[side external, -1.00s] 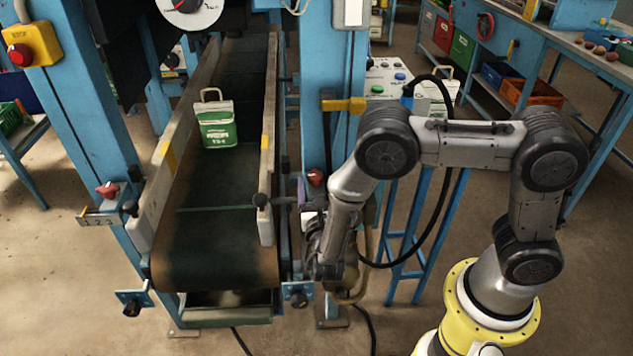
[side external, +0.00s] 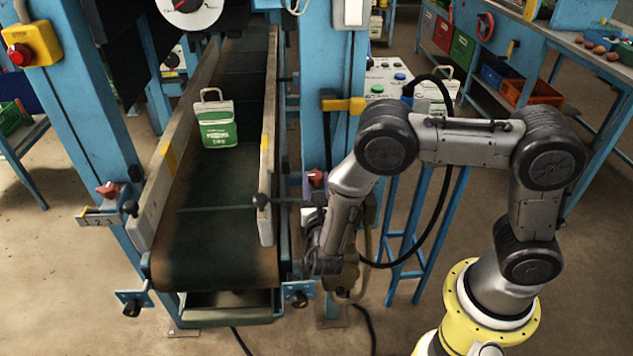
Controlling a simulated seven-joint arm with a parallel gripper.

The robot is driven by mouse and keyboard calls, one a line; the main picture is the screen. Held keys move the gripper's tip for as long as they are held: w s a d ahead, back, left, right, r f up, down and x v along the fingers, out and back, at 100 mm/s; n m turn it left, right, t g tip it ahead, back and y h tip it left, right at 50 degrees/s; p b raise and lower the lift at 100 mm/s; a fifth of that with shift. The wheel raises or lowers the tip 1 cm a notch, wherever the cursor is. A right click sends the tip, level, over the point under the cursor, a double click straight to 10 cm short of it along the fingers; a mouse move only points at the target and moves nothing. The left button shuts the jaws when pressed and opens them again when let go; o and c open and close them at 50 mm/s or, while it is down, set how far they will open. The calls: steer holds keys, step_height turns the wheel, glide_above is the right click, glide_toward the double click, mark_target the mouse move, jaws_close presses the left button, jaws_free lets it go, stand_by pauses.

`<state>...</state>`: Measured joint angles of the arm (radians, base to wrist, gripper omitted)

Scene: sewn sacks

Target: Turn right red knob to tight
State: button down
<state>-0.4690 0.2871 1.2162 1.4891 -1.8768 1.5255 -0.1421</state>
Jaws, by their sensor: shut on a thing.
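The right red knob (side external: 316,178) is on the blue post to the right of the conveyor. My gripper (side external: 314,190) is at this knob, shut on it, with the arm reaching in from the right. The fingers are small and dark here, and they and my wrist hide part of the knob and its mount. A matching left red knob (side external: 107,189) is on the left post, above a small numbered scale plate (side external: 97,217).
A green and white sack (side external: 218,132) stands on the dark conveyor belt (side external: 215,240). The right guide rail (side external: 268,160) is close beside my gripper. A black cable and a button panel (side external: 385,78) are behind my arm.

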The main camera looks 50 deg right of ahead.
steer(key=shift+g, duration=0.3)
steer(key=shift+w+a+m+g+h, duration=0.1)
steer(key=shift+m+g+h, duration=0.5)
steer(key=shift+m+g, duration=0.05)
steer(key=shift+w+a+m+g+h, duration=0.1)
steer(key=shift+m+g+h, duration=0.5)
steer(key=shift+m+g, duration=0.05)
steer(key=shift+w+m+g+h, duration=0.2)
steer(key=shift+m+g+h, duration=0.9)
steer(key=shift+m+g, duration=0.85)
steer(key=shift+a+g, duration=0.1)
steer(key=shift+g, duration=0.55)
steer(key=shift+n, duration=0.25)
steer(key=shift+c, duration=2)
jaws_free()
steer(key=v, duration=1.3)
steer(key=shift+a, duration=0.35)
steer(key=shift+s, duration=0.1)
